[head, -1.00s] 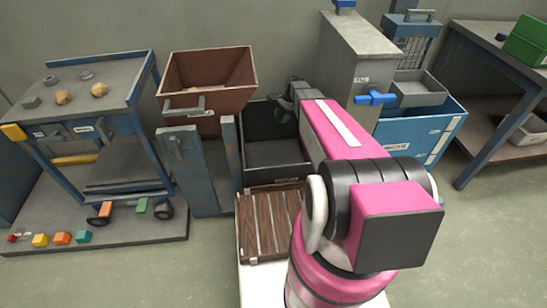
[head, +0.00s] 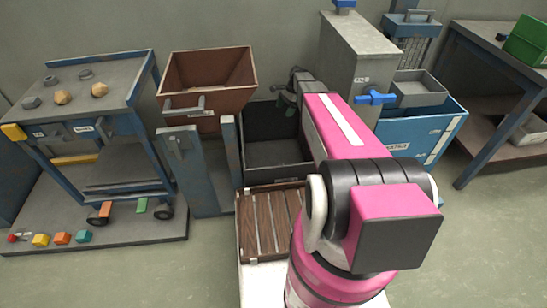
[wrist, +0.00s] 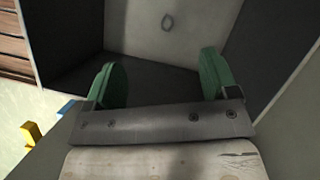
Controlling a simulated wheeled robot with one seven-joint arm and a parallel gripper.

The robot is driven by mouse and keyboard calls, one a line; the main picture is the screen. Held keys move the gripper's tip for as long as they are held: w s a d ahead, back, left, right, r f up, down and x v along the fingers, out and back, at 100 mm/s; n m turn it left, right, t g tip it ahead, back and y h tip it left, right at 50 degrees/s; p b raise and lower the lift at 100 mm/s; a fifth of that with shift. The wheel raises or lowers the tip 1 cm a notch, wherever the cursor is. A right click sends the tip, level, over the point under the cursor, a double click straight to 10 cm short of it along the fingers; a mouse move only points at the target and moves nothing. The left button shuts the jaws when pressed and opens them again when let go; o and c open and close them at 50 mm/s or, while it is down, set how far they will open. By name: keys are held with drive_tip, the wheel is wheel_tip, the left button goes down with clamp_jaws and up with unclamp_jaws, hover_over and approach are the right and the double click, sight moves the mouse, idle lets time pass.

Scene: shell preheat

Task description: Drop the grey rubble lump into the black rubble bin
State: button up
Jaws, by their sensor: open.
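The black rubble bin (head: 278,178) stands behind the slatted wooden top, left of my pink arm. Its dark walls (wrist: 65,35) and paler floor fill much of the wrist view. My gripper (head: 286,99) is above the bin's back right part. In the wrist view my gripper (wrist: 162,78) shows two green fingers wide apart, with nothing between them. I cannot pick out the grey rubble lump for certain. A small oval outline (wrist: 168,22) shows on the bin's pale surface, and I cannot tell what it is. My arm hides part of the bin's right side.
A rusty brown hopper (head: 205,75) rises at the bin's back left. A tall grey cabinet (head: 358,45) and a blue crate (head: 430,130) stand to the right. The left workbench (head: 100,85) carries several small grey and tan pieces.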

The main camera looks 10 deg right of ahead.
drive_tip(key=v, duration=0.6)
idle(0.3)
